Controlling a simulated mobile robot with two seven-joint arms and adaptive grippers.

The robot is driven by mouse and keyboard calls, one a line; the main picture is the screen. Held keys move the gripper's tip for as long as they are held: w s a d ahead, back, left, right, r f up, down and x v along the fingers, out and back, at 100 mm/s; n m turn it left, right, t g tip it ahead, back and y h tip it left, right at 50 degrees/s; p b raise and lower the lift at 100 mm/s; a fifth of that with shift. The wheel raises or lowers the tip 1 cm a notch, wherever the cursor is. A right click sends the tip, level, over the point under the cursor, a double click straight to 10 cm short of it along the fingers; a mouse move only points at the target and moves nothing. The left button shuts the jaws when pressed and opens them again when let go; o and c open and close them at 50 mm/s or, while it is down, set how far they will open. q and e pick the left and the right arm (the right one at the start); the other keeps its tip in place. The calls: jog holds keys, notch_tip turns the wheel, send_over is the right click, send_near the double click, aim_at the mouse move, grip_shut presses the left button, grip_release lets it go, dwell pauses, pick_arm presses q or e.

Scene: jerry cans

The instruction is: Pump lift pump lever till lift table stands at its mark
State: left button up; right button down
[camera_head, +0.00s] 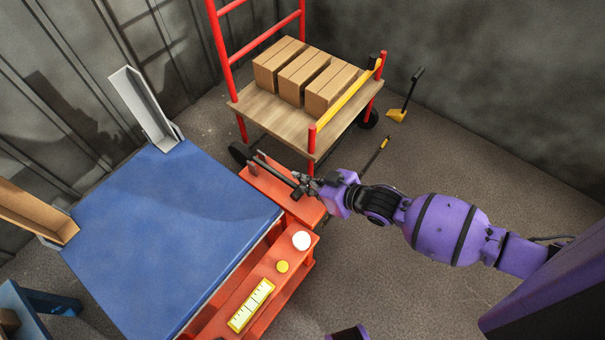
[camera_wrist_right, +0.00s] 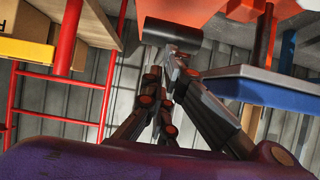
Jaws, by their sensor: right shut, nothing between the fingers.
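The lift table has a blue top (camera_head: 165,230) and an orange-red base (camera_head: 275,285). A dark bar that looks like the pump lever (camera_head: 274,170) is at the orange housing by the table's far right corner. My right gripper (camera_head: 303,187) is beside this bar, above the housing. In the right wrist view my right gripper (camera_wrist_right: 178,65) is shut with nothing between its fingers. Its tips are close to a black cylindrical grip (camera_wrist_right: 172,33); I cannot tell whether they touch. A yellow scale plate (camera_head: 250,305) is on the base; its marks are too small to read. My left gripper is not seen.
A red-framed cart with a wooden deck (camera_head: 260,112) holds three cardboard boxes (camera_head: 303,76) behind the lift table. A white round part (camera_head: 301,240) and a yellow knob (camera_head: 282,267) sit on the base. A black-and-yellow tool (camera_head: 405,98) stands right of the cart. Floor at right is largely clear.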

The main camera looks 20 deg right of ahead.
jog(key=shift+s+d+f, duration=0.2)
jog(key=shift+s+f, duration=0.05)
jog(key=shift+f, duration=0.3)
jog(key=shift+r, duration=0.1)
jog(key=shift+r+p, duration=0.25)
jog(key=shift+p, duration=0.1)
jog(key=r+p, duration=0.2)
jog(key=r, duration=0.1)
jog(key=r+p, duration=0.1)
jog(key=shift+w+a+r+p, duration=0.1)
jog(key=shift+w+r+p, duration=0.05)
jog(key=shift+w+p, duration=0.15)
jog(key=s+d+r+p, duration=0.1)
jog(key=s+d+r, duration=0.1)
jog(key=s+d, duration=0.3)
jog(key=shift+s+r+p, duration=0.25)
jog(key=shift+s+p, duration=0.05)
jog(key=shift+s, duration=1.3)
jog(key=shift+d, duration=0.1)
